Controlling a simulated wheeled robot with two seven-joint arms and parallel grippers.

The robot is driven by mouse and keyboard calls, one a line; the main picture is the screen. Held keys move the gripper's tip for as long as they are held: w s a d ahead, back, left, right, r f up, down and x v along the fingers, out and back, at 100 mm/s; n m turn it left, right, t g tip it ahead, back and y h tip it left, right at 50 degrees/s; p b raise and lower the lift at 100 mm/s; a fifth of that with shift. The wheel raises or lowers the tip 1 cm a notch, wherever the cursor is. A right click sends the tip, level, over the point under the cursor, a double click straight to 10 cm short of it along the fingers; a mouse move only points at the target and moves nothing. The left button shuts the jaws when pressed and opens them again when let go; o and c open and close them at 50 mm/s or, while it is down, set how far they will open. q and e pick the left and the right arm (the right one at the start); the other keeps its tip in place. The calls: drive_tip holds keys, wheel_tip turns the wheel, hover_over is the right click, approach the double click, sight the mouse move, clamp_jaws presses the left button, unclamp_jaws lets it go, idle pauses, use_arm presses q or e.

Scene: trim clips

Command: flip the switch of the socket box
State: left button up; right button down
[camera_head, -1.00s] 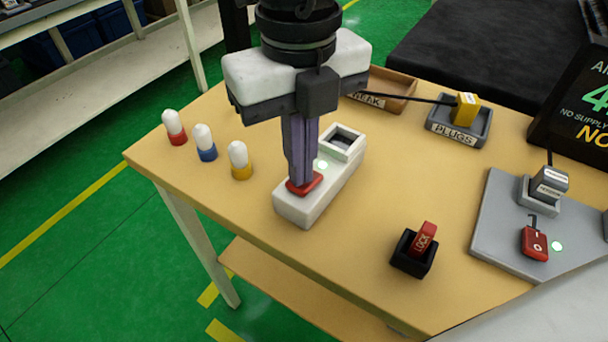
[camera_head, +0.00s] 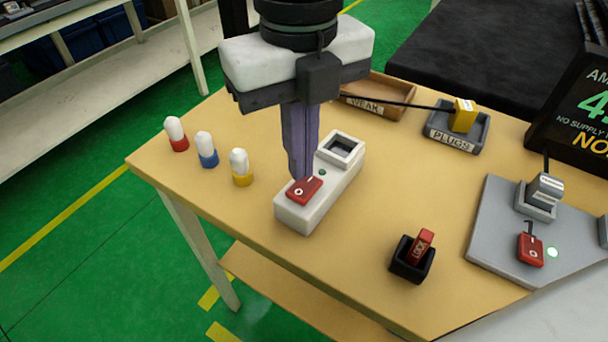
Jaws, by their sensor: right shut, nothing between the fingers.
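The white socket box (camera_head: 306,217) lies on the wooden table, with an empty square socket (camera_head: 341,149) at its far end. Its red rocker switch (camera_head: 304,190) at the near end shows white marks. A small lamp (camera_head: 322,172) between switch and socket looks dark green. My right gripper (camera_head: 301,172) points down, fingers shut and empty, with the tips just behind the switch's far edge in the picture. Whether the tips touch the switch cannot be told. My left gripper is not in view.
Three white-topped caps (camera_head: 207,150) stand to the left. A black holder with a red lock tag (camera_head: 413,259) is at the front right. A grey board (camera_head: 497,231) carries a plug and red switch. The PLUGS tray (camera_head: 456,140) and WEAK tray (camera_head: 378,100) lie behind.

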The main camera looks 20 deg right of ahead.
sight(300, 190)
drive_tip(key=shift+r+p, duration=0.85)
drive_tip(key=shift+r, duration=1)
